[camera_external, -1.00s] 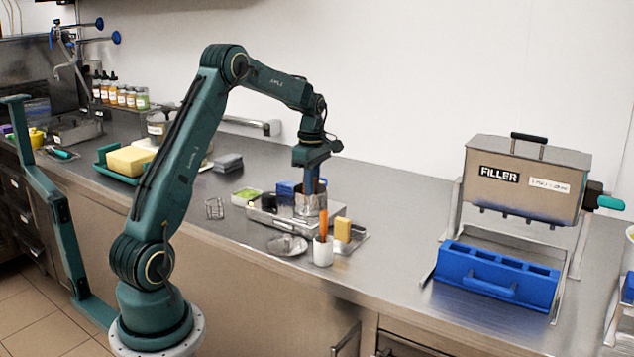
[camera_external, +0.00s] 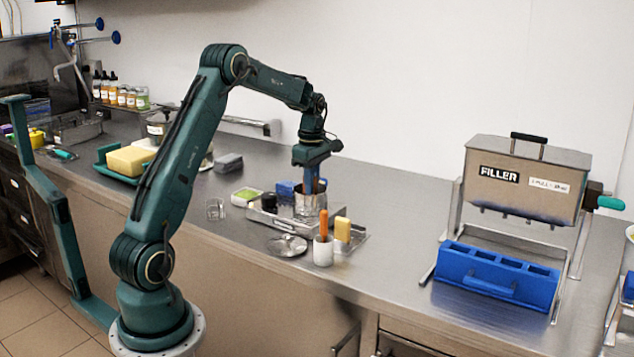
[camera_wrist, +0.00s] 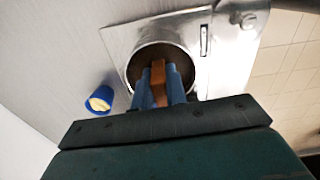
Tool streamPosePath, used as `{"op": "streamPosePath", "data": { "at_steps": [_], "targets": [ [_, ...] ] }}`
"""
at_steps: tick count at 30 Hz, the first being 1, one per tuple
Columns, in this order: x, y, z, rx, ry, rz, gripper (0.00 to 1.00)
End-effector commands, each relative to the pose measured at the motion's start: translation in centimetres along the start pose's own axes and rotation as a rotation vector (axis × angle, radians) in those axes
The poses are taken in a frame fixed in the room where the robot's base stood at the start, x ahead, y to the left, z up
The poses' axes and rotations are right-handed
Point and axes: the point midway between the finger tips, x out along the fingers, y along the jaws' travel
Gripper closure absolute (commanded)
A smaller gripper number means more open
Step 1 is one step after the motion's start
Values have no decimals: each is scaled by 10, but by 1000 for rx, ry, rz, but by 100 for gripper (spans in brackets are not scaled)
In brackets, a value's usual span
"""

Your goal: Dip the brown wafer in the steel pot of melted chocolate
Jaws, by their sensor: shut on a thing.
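My gripper (camera_external: 313,184) points down at the steel pot (camera_external: 305,208), its blue fingertips at or just inside the rim. In the wrist view the gripper (camera_wrist: 160,88) is shut on the brown wafer (camera_wrist: 158,82), which sits between the two blue fingers over the pot's round opening. The steel pot (camera_wrist: 133,70) shows dark brown chocolate (camera_wrist: 150,53) inside. How deep the wafer's lower end reaches is hidden by the fingers and the pot wall.
The pot stands on a steel warmer (camera_external: 270,218). Close by are a blue cup (camera_external: 286,189), a white cup with an orange handle (camera_external: 323,252), a yellow block (camera_external: 343,229) and a round steel lid (camera_external: 287,245). The counter between these and the filler (camera_external: 520,180) is clear.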

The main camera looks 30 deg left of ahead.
Motion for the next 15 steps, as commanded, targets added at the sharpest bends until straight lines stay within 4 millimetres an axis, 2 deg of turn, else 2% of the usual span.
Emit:
{"op": "streamPosePath", "data": {
  "at_steps": [15],
  "targets": [
    [-28,0,0,0,0,2,100]
  ]
}}
